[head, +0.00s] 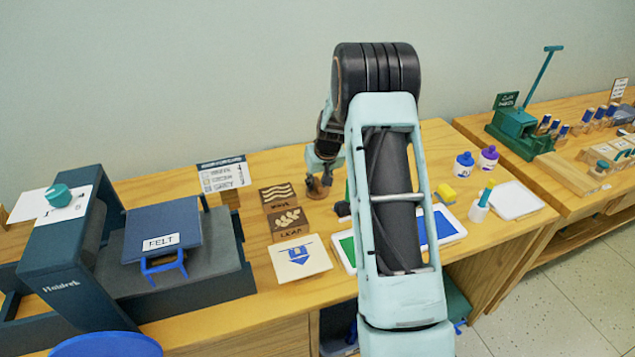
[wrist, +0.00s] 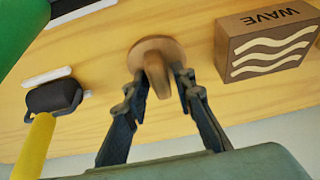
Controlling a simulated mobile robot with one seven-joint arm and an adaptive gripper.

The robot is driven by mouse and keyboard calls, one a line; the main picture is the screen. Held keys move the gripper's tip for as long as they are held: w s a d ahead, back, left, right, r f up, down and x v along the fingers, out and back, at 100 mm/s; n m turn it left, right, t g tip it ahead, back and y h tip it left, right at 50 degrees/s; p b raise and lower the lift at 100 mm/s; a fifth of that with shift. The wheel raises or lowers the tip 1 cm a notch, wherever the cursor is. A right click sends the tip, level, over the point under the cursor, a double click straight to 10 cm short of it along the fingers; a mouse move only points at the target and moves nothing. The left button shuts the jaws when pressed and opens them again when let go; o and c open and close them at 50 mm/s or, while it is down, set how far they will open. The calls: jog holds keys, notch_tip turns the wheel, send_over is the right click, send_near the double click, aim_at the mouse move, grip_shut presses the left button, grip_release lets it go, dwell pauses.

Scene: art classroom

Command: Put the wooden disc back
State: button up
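The wooden disc (wrist: 150,45) is a round brown piece with an upright knob handle. It appears to rest on the wooden table top. In the head view the disc (head: 319,188) shows small at the far side of the table, under my gripper (head: 325,165). In the wrist view my gripper (wrist: 160,88) has one finger on each side of the knob. The fingers are apart, with a small gap seeming to show beside the knob. My arm hides part of the table behind it.
The WAVE block (wrist: 265,45) stands close right of the disc in the wrist view. A yellow-handled black tool (wrist: 52,98) lies to its left. In the head view are a LEAF block (head: 288,222), a printed card (head: 300,258) and a press (head: 165,240).

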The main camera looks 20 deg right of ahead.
jog(key=shift+o, duration=0.4)
jog(key=shift+r, duration=0.1)
jog(key=shift+s+r, duration=0.1)
jog(key=shift+r, duration=0.4)
jog(key=v, duration=1.1)
jog(key=shift+s, duration=0.1)
